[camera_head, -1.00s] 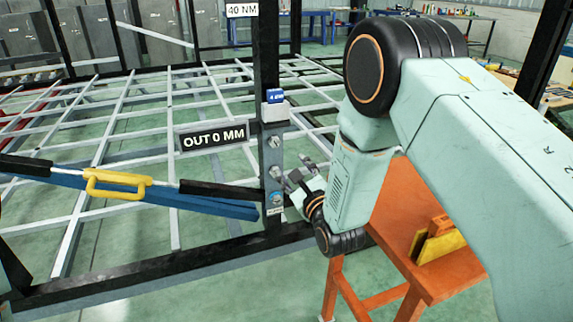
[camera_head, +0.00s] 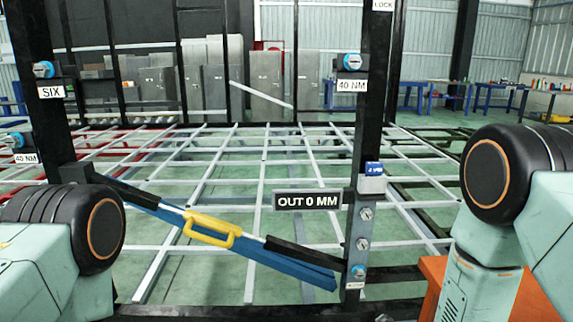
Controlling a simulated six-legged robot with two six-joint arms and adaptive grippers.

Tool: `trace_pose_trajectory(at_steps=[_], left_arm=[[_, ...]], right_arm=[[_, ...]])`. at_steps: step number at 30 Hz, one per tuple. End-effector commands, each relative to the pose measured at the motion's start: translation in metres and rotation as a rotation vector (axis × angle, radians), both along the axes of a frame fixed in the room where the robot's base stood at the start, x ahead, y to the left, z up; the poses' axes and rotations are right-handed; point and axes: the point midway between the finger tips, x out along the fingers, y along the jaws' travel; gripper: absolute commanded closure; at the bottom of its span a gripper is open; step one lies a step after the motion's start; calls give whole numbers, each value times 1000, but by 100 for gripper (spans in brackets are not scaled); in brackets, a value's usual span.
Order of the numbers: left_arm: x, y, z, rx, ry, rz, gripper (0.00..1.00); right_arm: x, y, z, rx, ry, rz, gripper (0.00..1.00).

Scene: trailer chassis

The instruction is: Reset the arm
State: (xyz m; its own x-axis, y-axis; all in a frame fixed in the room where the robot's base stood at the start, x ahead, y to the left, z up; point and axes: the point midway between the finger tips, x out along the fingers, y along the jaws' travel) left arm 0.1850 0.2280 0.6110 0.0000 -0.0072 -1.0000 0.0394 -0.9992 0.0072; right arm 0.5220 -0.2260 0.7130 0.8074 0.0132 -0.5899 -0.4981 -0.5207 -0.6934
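My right arm comes in from the right edge, with a large black joint and pale green links, and runs down out of the bottom of the view. My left arm shows at the lower left, only its black joint and a pale link. Neither gripper can be made out. A black post (camera_head: 368,150) stands right of centre with a grey bolt plate (camera_head: 360,240) bearing several bolts. A sign reading OUT 0 MM (camera_head: 307,200) is beside it. A blue bar (camera_head: 290,262) with a yellow handle (camera_head: 212,230) slopes down from left to right toward the post.
A chassis frame of pale bars (camera_head: 264,185) spreads behind the posts. Another black post (camera_head: 38,90) at the left carries a SIX label (camera_head: 51,92). An orange table (camera_head: 432,272) is partly hidden behind my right arm. Blue workbenches (camera_head: 500,92) stand at the back right.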

Motion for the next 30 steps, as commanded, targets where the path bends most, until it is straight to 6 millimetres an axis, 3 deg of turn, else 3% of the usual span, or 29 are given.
trace_pose_trajectory(at_steps=[5,9,15,18,22,30], left_arm=[[0,0,0,0,0,0,37],[0,0,0,0,0,0,37],[0,0,0,0,0,0,37],[0,0,0,0,0,0,37],[0,0,0,0,0,0,37],[0,0,0,0,0,0,37]], right_arm=[[-71,-2,-45,-270,228,242,49],[-140,-2,-73,-437,419,485,49],[-258,-2,-96,-533,688,837,49],[-302,-2,-98,-503,781,891,49],[-333,-2,-99,-471,842,906,49],[-337,-2,-102,-466,852,906,49]])
